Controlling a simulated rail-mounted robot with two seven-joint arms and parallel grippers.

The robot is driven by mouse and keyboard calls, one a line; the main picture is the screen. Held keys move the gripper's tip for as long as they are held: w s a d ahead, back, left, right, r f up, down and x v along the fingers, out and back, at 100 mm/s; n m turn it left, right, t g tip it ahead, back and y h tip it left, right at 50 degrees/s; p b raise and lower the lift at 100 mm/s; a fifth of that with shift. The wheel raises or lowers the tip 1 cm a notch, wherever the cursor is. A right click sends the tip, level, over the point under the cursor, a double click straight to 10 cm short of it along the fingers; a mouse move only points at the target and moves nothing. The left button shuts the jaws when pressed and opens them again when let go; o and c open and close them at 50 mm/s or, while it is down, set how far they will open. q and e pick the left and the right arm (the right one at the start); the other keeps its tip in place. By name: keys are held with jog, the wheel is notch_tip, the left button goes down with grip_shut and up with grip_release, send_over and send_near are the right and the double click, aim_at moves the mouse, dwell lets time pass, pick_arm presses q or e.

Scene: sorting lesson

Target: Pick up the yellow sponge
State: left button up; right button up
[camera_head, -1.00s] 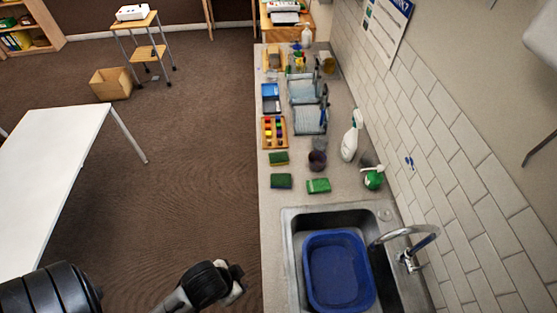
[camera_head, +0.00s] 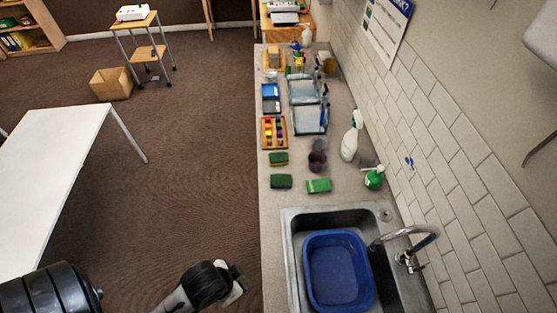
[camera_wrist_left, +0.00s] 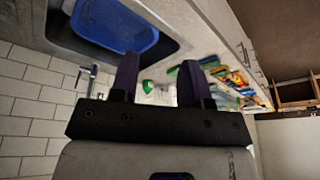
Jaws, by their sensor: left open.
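Three sponges with green tops lie on the counter in the head view: one near the block tray (camera_head: 279,158), one just below it (camera_head: 281,181), and a brighter one to the right (camera_head: 318,186). Yellow shows at most as a thin edge on them; I cannot tell which is the yellow sponge. My left gripper (camera_head: 236,284) is beside the counter's left edge, low in the picture, apart from the sponges. In the left wrist view my left gripper (camera_wrist_left: 160,78) is open, with nothing seen between its fingers. My right gripper is not in view.
A sink holds a blue basin (camera_head: 338,270) under a curved faucet (camera_head: 408,240). A dark cup (camera_head: 317,160), a white spray bottle (camera_head: 351,137) and a green bottle (camera_head: 373,178) stand near the sponges. A tray of coloured blocks (camera_head: 274,132) lies beyond. A white table (camera_head: 55,180) stands left.

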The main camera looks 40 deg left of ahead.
pick_arm(q)
jog(key=o, duration=1.1)
jog(key=shift+c, duration=0.2)
